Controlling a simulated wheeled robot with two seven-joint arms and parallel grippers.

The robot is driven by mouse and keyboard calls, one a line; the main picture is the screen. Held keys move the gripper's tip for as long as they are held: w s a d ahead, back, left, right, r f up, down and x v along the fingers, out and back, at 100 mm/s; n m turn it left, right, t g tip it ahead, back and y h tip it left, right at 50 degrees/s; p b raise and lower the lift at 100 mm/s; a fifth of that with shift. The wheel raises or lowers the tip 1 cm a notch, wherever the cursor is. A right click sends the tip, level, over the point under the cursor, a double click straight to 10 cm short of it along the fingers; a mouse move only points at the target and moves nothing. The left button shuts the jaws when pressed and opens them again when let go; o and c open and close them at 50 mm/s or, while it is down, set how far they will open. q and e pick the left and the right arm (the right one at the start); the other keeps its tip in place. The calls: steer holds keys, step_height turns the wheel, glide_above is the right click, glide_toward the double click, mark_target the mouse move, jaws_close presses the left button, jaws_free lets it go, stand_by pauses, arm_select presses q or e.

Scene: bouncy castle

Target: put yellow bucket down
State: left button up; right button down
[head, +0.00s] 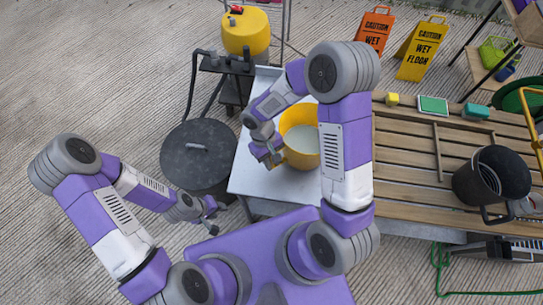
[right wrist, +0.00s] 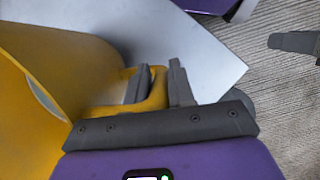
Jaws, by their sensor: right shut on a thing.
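The yellow bucket (head: 300,152) is upright at the pale metal table (head: 250,180), partly hidden by my right arm. I cannot tell from the head view whether its base touches the table. My right gripper (head: 274,154) is at the bucket's left side. In the right wrist view, the gripper (right wrist: 160,88) has its two fingers on either side of the bucket's yellow handle (right wrist: 152,98), with the bucket wall (right wrist: 35,90) to the left. My left gripper (head: 212,217) is open and empty, low beside the metal table's left edge.
A dark round lidded bin (head: 200,165) stands left of the metal table. A wooden slatted table (head: 420,165) adjoins on the right, with a black bucket (head: 480,182), a yellow block (head: 392,99) and a green sponge-like item (head: 433,105). Wet-floor signs (head: 425,50) stand behind.

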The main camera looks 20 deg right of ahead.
steer(key=shift+f, duration=0.8)
steer(key=c, duration=1)
jaws_free()
steer(key=shift+o, duration=0.2)
steer(key=p+v, duration=0.1)
steer(key=v, duration=1.1)
